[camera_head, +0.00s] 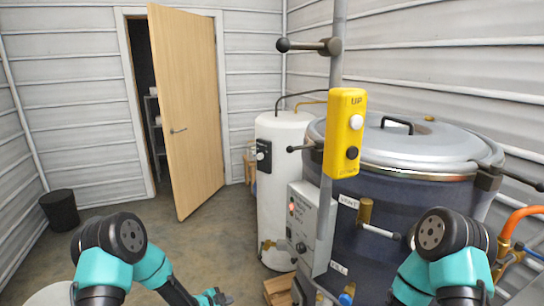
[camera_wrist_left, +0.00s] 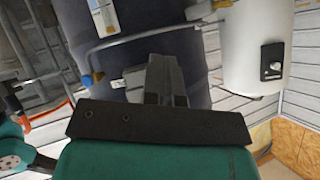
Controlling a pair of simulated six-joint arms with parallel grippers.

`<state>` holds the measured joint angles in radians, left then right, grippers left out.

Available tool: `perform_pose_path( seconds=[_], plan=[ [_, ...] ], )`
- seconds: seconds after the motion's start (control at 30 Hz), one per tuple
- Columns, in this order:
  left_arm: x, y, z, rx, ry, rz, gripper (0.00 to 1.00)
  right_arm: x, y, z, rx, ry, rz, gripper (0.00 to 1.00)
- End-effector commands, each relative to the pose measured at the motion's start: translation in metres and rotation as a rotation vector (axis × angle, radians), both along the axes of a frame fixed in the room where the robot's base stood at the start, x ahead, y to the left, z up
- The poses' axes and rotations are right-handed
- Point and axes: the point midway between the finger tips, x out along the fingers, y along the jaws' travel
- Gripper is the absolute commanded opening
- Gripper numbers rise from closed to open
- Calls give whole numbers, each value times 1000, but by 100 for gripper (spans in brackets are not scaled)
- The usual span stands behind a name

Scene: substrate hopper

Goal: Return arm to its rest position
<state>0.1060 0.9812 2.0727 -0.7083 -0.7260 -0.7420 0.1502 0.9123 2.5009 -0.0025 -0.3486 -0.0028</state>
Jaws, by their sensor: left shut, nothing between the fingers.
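My left arm (camera_head: 122,262) comes in from the lower left of the head view, bent at the elbow. My left gripper (camera_head: 214,297) is low near the bottom edge there, in front of the floor. In the left wrist view the two fingers of this gripper (camera_wrist_left: 166,62) are together, with nothing between them. They appear in front of the dark hopper drum. My right arm (camera_head: 445,255) shows at the lower right, in front of the drum. Its gripper is outside the frames.
The large dark drum (camera_head: 380,225) with a metal lid fills the right side. A yellow control box (camera_head: 345,133) hangs on an upright pole. A white cylinder (camera_head: 285,185) stands behind a grey box (camera_head: 305,225). A wooden door (camera_head: 187,110) is ajar. Open floor lies left of centre.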

Motion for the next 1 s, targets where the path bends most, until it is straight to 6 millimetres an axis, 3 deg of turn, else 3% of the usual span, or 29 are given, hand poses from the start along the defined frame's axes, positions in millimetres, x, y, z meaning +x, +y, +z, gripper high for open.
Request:
perform_pose_path(
  seconds=[0.03, 0.2, 0.4, 0.5, 0.67, 1.0],
  plan=[
    [-27, 9, -14, -32, 138, 89, 0, 0, 0, 0, 0, 0, 0, 43],
    [-118, 36, -47, -129, 570, 419, 0, 0, 0, 0, 0, 0, 0, 43],
    [-229, 56, -60, -201, 992, 807, 0, 0, 0, 0, 0, 0, 0, 43],
    [-268, 60, -59, -217, 1128, 952, 0, 0, 0, 0, 0, 0, 0, 43],
    [-296, 62, -56, -226, 1219, 1058, 0, 0, 0, 0, 0, 0, 0, 43],
    [-296, 62, -56, -228, 1221, 1061, 0, 0, 0, 0, 0, 0, 0, 43]
  ],
)
